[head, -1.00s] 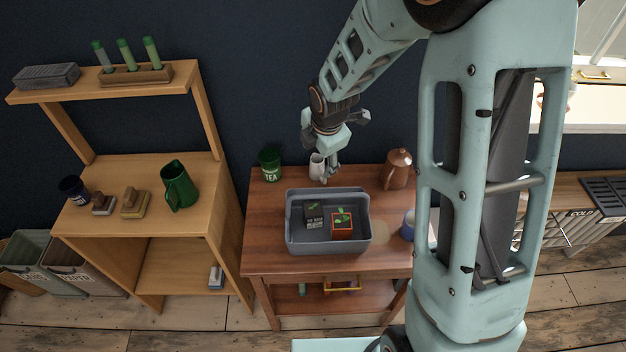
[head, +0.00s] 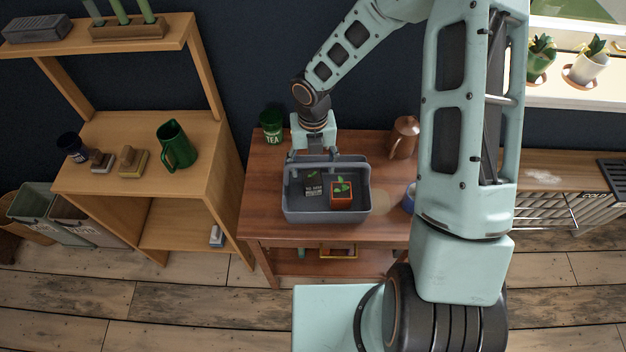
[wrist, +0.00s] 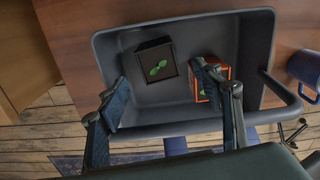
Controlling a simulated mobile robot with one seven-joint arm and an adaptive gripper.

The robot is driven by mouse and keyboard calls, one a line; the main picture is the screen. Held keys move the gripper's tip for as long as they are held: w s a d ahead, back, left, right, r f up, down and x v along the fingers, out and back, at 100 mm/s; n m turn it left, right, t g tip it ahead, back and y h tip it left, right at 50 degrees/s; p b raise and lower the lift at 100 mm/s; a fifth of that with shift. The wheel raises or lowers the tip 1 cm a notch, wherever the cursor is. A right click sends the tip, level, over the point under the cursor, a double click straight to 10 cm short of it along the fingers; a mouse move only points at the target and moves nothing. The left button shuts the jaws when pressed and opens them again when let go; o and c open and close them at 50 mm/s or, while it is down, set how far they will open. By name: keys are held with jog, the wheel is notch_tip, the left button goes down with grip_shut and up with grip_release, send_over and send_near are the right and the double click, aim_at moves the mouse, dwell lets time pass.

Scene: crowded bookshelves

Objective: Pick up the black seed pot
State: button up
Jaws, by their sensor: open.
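The black seed pot (head: 313,186) stands inside the grey tub, on its left side, with a small green sprout on top. The wrist view shows the black pot (wrist: 156,62) from above, near the tub's far wall. An orange-red seed pot (head: 341,196) with a sprout stands to its right. My gripper (head: 316,152) is over the tub's back edge in the head view. In the wrist view my gripper (wrist: 160,92) is open and empty, its fingers spread, the right finger partly hiding the orange pot (wrist: 226,73). The black pot lies beyond and between the fingertips.
The grey tub (head: 325,216) has raised walls and a handle bar, and stands on a wooden table (head: 265,190). A green TEA tin (head: 272,126) and a copper pot (head: 404,137) stand behind it. A blue mug (wrist: 305,70) is close to the tub's right.

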aim_at(313, 175)
jog(key=shift+w+f, duration=0.15)
jog(key=shift+f, duration=0.8)
jog(key=shift+w+f, duration=0.2)
jog(key=shift+f, duration=0.75)
jog(key=shift+w+f, duration=0.15)
jog(key=shift+f, duration=0.8)
jog(key=c, duration=1.4)
